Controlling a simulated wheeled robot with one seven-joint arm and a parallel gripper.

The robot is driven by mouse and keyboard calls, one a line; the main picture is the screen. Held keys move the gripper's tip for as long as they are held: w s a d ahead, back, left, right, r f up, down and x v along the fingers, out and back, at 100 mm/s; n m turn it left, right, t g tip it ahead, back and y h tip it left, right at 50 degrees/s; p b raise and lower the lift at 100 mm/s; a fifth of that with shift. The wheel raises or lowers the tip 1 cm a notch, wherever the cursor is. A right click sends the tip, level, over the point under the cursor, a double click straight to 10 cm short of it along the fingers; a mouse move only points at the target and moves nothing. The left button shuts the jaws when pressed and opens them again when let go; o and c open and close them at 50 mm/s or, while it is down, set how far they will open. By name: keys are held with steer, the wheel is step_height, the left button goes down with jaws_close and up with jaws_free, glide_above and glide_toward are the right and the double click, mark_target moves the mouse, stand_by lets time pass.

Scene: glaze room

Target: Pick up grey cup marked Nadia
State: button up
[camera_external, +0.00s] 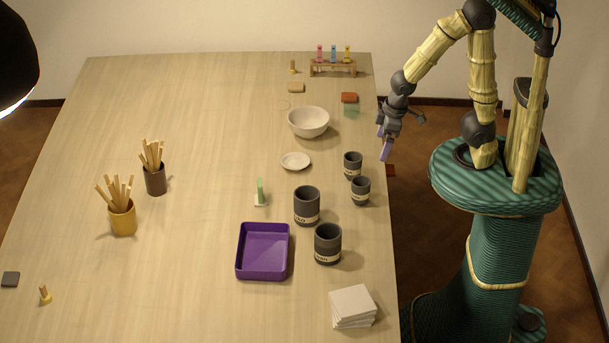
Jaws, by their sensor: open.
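Several dark grey cups stand upright on the right side of the table. Two are small: one (353,163) farther back and one (361,188) just in front of it. Two are larger: one (307,200) left of the small pair and one (327,240) nearest the camera. Each seems to carry a pale label band low on its side; the lettering is too small to read, so I cannot tell which is marked Nadia. My gripper (384,145), with purple fingers, is open and empty by the table's right edge, behind and right of the small cups, touching none.
A purple tray (239,262) lies left of the nearest large cup, and stacked white tiles (352,304) lie in front. A white bowl (308,122) and small dish (295,161) stand behind. Stick holders (123,219) stand at left. The table's centre is mostly clear.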

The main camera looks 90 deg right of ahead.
steer(key=c, duration=0.5)
